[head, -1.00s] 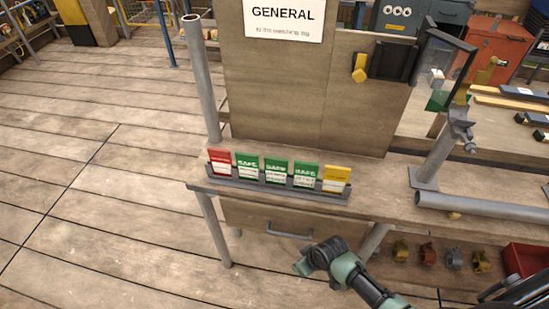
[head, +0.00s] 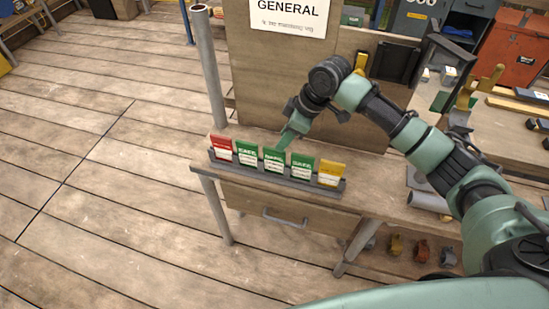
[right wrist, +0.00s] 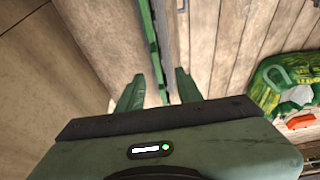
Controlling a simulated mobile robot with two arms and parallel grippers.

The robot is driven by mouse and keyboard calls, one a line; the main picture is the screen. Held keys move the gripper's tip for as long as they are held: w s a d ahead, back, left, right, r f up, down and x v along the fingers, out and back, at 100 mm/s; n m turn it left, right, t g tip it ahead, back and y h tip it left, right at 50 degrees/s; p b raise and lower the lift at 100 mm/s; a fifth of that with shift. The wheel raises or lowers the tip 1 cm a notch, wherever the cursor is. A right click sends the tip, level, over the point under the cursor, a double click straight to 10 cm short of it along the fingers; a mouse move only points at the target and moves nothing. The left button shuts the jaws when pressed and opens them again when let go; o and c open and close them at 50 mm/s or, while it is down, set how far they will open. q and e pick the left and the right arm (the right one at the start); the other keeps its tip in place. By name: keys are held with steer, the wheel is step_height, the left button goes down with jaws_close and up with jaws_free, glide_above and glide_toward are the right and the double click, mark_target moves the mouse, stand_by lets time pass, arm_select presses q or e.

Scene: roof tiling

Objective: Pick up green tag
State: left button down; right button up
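Three green tags stand upright side by side in a dark rack (head: 290,183) on the bench: a left one (head: 248,153), a middle one (head: 274,160) and a right one (head: 302,167). A red tag (head: 221,148) stands at the left end and a yellow tag (head: 331,173) at the right end. My right gripper (head: 286,142) is at the top of the middle green tag. In the right wrist view, its fingers (right wrist: 157,90) are apart, with the thin green edge of a tag (right wrist: 152,50) between them. Contact cannot be told. My left gripper is not in view.
A wooden panel with a GENERAL sign (head: 289,16) rises behind the rack. A grey upright pipe (head: 208,70) stands at the bench's left corner. A drawer handle (head: 285,218) is below the rack. The wooden floor to the left is clear.

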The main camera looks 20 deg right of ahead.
mark_target(274, 150)
steer(key=x, duration=0.2)
steer(key=p+x, duration=0.1)
steer(key=x, duration=0.2)
steer(key=p+x, duration=0.1)
steer(key=x, duration=0.1)
steer(key=shift+w+a+f, duration=0.15)
steer(key=shift+w+f, duration=0.1)
steer(key=shift+w, duration=0.2)
jaws_close()
